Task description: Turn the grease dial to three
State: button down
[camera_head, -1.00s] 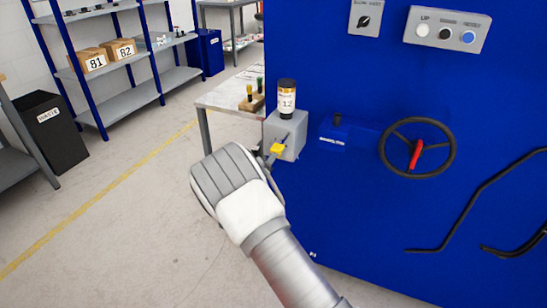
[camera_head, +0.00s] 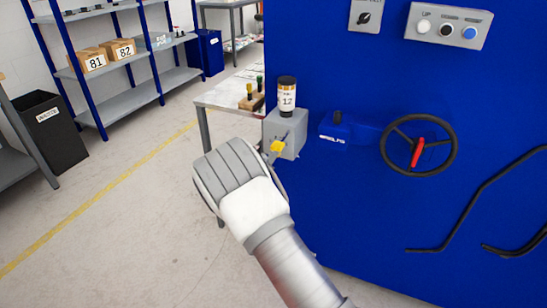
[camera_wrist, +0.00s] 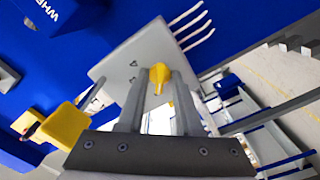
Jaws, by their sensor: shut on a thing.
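The grease unit is a grey box (camera_head: 287,133) on the left edge of the blue machine, with a dark-capped canister (camera_head: 287,97) labelled 12 on top. In the wrist view its grey face (camera_wrist: 118,65) carries a yellow pointer knob (camera_wrist: 158,76), the dial. Small dark marks stand beside the knob but are too small to read. My gripper (camera_wrist: 158,92) is shut on the knob, one finger on each side.
The yellow handle (camera_wrist: 66,126) is close left of my fingers in the wrist view. A black handwheel (camera_head: 442,158) with a red grip, a small blue block (camera_head: 337,129) and bent black rods are on the machine. A bench (camera_head: 222,96) stands behind the box.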

jog(key=shift+f+m+b, duration=0.1)
jog(key=shift+m+b, duration=5.1)
jog(key=shift+m, duration=1.8)
jog(key=c, duration=0.9)
grip_release()
jog(key=p+v, duration=0.3)
jog(key=v, duration=1.4)
jog(key=shift+s+a, duration=0.1)
jog(key=shift+s, duration=0.15)
